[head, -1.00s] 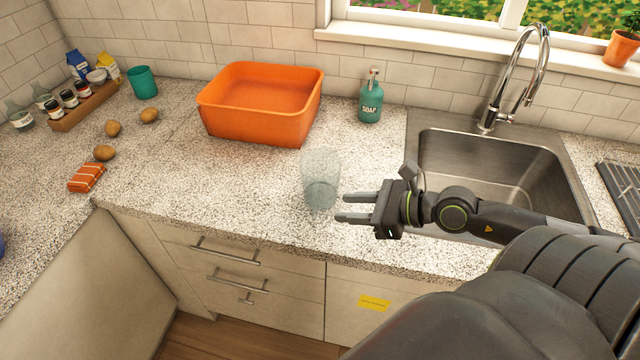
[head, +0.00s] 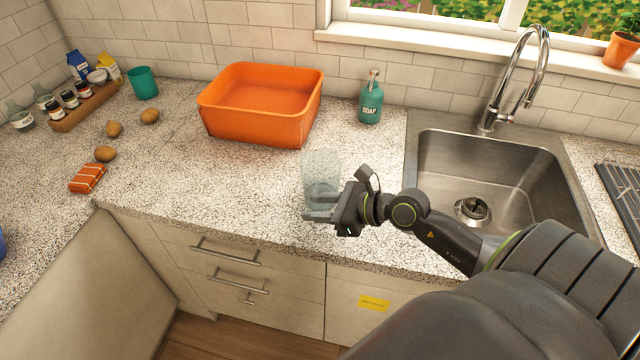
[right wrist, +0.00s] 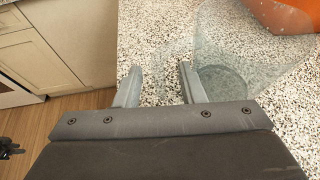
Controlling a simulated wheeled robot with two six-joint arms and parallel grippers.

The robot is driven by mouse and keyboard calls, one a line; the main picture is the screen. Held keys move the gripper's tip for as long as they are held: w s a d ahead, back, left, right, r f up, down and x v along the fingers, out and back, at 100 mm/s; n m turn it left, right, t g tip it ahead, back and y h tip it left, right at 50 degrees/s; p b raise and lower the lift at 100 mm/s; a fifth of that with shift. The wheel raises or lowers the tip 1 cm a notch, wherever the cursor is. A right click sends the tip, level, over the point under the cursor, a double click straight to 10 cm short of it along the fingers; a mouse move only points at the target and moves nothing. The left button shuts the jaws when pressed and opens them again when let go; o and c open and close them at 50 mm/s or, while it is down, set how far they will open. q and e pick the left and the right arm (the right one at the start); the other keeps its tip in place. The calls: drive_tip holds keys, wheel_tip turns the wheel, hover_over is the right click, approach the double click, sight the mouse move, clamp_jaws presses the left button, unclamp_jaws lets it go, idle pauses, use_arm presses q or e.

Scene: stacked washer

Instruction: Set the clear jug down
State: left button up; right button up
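The clear jug (head: 321,168) stands upright on the speckled counter in front of the orange tub. It also shows in the right wrist view (right wrist: 225,80), just right of the right-hand finger. My right gripper (head: 312,208) is at the jug's near side in the head view, partly in front of its lower part.
The orange tub (head: 258,128) is behind the jug, the soap bottle (head: 370,103) behind right. The sink (head: 500,180) lies right. Potatoes (head: 106,153), an orange packet (head: 87,179) and a teal cup (head: 144,83) are left. Counter left of the jug is clear.

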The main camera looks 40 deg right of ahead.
drive_tip(key=shift+w+a+f, duration=0.25)
drive_tip(key=shift+w+a, duration=0.05)
drive_tip(key=shift+w, duration=0.1)
clamp_jaws()
drive_tip(key=shift+r, duration=0.2)
